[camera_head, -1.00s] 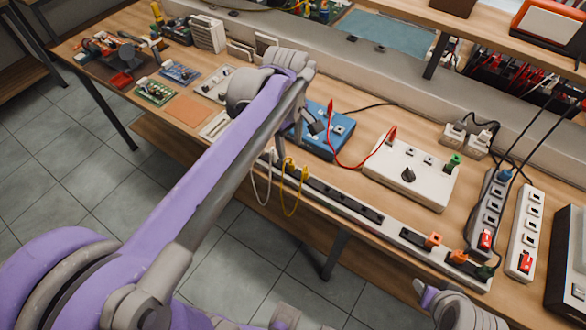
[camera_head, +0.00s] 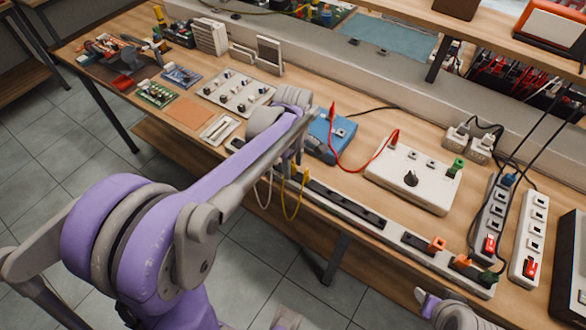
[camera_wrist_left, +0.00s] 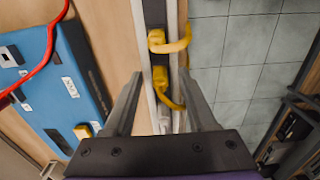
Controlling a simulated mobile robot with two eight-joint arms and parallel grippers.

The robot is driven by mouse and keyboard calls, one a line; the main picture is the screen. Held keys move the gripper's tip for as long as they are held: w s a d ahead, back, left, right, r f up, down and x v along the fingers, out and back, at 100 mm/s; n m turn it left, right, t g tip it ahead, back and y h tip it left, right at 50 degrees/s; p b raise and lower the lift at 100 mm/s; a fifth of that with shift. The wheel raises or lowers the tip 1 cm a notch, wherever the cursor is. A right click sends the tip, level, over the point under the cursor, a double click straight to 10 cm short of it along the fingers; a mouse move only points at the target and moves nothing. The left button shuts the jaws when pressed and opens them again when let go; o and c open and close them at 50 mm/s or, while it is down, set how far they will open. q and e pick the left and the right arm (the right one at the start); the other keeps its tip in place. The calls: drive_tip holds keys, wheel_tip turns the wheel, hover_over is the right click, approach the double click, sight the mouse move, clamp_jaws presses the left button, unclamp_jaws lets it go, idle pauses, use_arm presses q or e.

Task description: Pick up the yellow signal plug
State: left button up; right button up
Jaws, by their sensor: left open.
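Two yellow plugs sit in a dark socket strip along the table's front edge, with a yellow cable looping down. In the left wrist view one yellow plug (camera_wrist_left: 161,78) lies between the fingertips and the other (camera_wrist_left: 157,41) lies just beyond it. A yellow plug also shows in the head view (camera_head: 304,175), partly behind my gripper. My left gripper (camera_head: 295,168) points down over the strip; in the wrist view (camera_wrist_left: 160,75) its fingers are apart on either side of the nearer plug. Whether they touch it I cannot tell.
A blue box (camera_head: 331,137) with a red lead stands close beside the gripper. A white plug with its pale cable (camera_head: 263,192) hangs near the yellow ones. A white box with a knob (camera_head: 414,178) and power strips (camera_head: 527,235) stand to the right.

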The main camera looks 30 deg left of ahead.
use_arm(q)
drive_tip(key=shift+f, duration=0.2)
clamp_jaws()
idle(0.3)
